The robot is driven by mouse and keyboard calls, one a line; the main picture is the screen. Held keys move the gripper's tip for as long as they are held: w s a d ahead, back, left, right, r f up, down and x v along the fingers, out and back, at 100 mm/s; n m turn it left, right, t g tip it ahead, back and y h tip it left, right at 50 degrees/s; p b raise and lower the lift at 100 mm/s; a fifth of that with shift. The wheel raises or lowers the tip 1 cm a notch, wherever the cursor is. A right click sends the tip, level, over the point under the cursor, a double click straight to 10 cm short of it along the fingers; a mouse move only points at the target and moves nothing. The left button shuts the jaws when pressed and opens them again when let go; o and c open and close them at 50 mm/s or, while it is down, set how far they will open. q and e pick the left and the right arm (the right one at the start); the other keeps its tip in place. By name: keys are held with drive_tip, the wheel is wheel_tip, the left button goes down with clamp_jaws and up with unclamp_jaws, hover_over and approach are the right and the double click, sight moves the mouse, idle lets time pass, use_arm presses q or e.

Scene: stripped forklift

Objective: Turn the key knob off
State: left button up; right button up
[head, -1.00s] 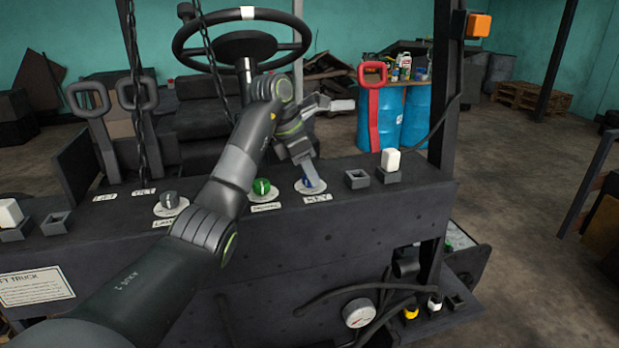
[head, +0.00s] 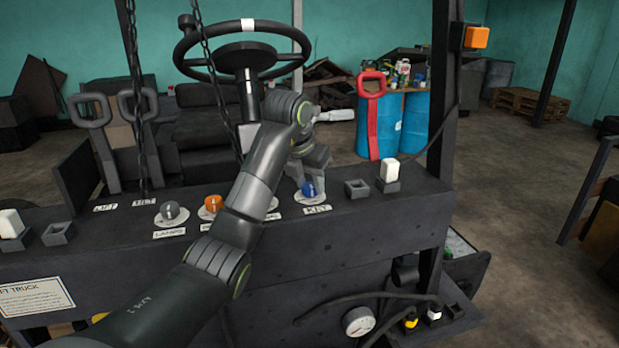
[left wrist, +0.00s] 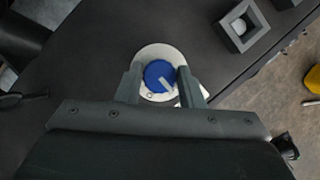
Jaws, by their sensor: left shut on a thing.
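The blue key knob (head: 309,188) sits on a round white plate on the dark panel, behind a label reading KEY. In the left wrist view the knob (left wrist: 160,75) shows from above, its pale pointer mark slanting toward the lower right. My left gripper (head: 312,178) comes down over the knob from above. In the left wrist view the gripper (left wrist: 159,84) has one finger on each side of the knob, shut on it. Part of the plate's label is hidden behind a finger. My right gripper is in neither view.
A grey knob (head: 169,211) and an orange knob (head: 210,206) stand left of my arm. An empty square socket (head: 357,188) and a white switch (head: 389,170) are right of the key knob. A red lever (head: 372,115) rises behind the panel. Chains hang at left.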

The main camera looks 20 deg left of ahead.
use_arm(q)
drive_tip(key=shift+n, duration=0.3)
drive_tip(key=o, duration=1)
drive_tip(key=shift+s, duration=0.15)
drive_tip(key=shift+r, duration=0.1)
